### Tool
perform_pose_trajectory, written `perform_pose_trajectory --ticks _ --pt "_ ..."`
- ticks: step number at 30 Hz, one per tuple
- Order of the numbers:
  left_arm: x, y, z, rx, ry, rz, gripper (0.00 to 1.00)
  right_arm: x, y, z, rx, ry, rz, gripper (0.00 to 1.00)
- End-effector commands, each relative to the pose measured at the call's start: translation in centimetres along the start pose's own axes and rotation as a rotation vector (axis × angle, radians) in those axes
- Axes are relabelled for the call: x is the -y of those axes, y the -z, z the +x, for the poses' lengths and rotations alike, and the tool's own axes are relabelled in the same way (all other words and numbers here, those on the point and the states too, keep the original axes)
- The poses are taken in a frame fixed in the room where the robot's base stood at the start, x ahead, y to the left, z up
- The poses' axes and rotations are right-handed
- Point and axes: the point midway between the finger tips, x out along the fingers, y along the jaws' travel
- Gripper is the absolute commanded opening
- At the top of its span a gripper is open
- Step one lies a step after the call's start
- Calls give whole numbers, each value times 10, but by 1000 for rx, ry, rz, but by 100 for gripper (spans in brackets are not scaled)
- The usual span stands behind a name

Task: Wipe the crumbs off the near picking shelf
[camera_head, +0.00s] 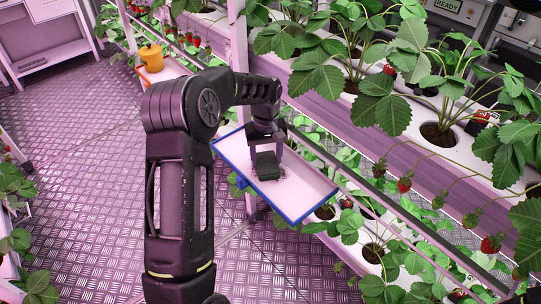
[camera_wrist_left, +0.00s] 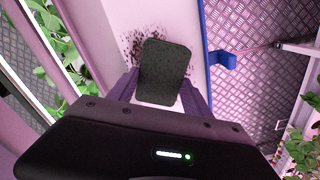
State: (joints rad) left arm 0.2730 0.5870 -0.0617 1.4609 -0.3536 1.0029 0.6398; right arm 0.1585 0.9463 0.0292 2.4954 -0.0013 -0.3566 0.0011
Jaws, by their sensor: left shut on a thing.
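The near picking shelf (camera_head: 305,198) is a pale tray with a blue rim, fixed beside the plant rack. My left gripper (camera_head: 267,158) is over its left part and is shut on a dark sponge-like block (camera_head: 268,172). The block also shows between the fingers in the left wrist view (camera_wrist_left: 165,72), at or just above the shelf surface; contact is not clear. Dark crumbs (camera_wrist_left: 140,45) lie around the block, mostly to its upper left in the wrist view. In the head view a few crumbs (camera_head: 283,177) show beside the block. My right gripper is out of view.
Strawberry plants in white rack troughs (camera_head: 430,150) line the right side, with leaves and hanging berries close to the shelf. A rail (camera_head: 345,175) runs along the shelf's far side. The metal floor (camera_head: 90,150) is open at left.

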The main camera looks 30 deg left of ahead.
Motion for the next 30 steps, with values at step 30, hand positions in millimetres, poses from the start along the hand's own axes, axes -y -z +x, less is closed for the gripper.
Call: perform_pose_trajectory --ticks 30 --pt "51 -25 4 14 19 -2 1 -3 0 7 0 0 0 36"
